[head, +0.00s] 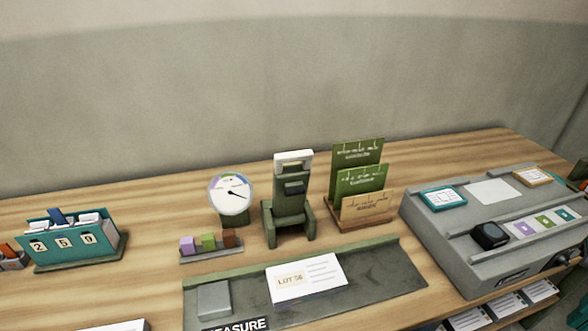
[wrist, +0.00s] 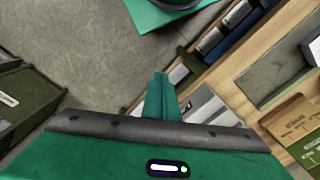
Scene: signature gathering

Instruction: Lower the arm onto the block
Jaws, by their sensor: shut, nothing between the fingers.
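A grey block (head: 213,300) sits at the left end of a dark measuring plate (head: 375,275) on the bench, in the head view. Behind the plate stands a green device (head: 293,205) with a white-topped upright arm (head: 294,160), which is raised. A round dial (head: 231,194) with a needle stands left of it. My gripper (wrist: 160,78) shows only in the wrist view, with its green fingers together and nothing between them. It is out over the grey floor beside the bench, apart from the block and the device. Neither is clearly seen in the wrist view.
A white lot card (head: 305,278) lies on the plate. Small coloured blocks (head: 208,243) sit on a rack below the dial. A card stand (head: 362,226) is right of the device, a grey console (head: 470,260) further right. A teal card box (head: 75,238) stands left.

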